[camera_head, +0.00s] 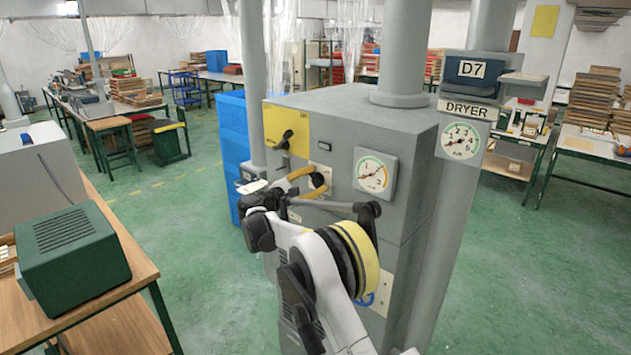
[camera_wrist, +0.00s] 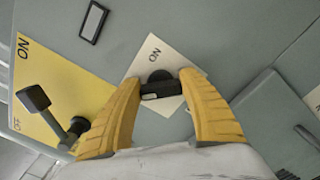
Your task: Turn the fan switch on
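In the head view my gripper (camera_head: 312,181) is at the same plate, partly covering the knob. A second switch, a dark lever (camera_wrist: 50,110), stands on a yellow plate (camera_wrist: 25,77) left of it. I cannot read which switch is the fan's.
The dryer cabinet (camera_head: 345,110) carries a round gauge (camera_head: 374,174) right of my gripper. A grey pipe (camera_head: 252,85) runs up on its left, beside blue crates (camera_head: 232,135). A green box (camera_head: 70,255) stands on a wooden table at the left. Green floor between is clear.

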